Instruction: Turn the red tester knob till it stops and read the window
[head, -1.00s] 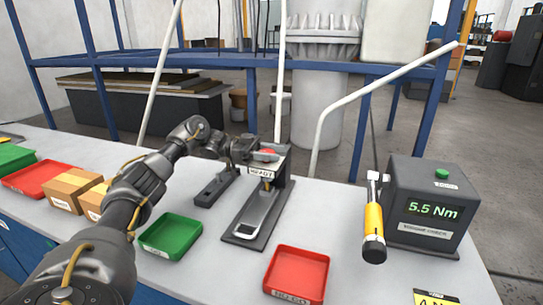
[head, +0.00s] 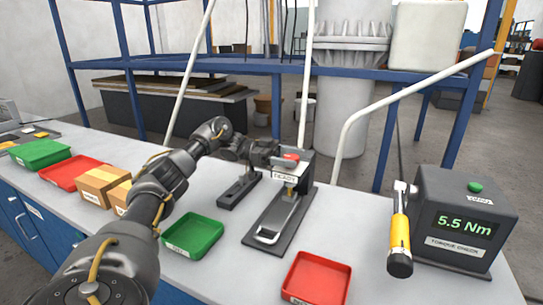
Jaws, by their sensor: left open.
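The tester (head: 305,172) stands on the bench in the middle of the head view, on a dark base plate with a white label reading READY on its front. Its red knob (head: 291,157) shows on top, partly hidden by my gripper. My left gripper (head: 284,161) reaches in from the left at the knob, with its jaws open around or beside it; I cannot tell whether they touch. My right gripper is not in view.
A green tray (head: 193,236) and a red tray (head: 317,279) lie in front. A torque check box (head: 464,215) reading 5.5 Nm and a yellow-handled wrench (head: 399,240) stand at right. Cardboard boxes (head: 98,184) and further trays are at left. White pipes rise behind the bench.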

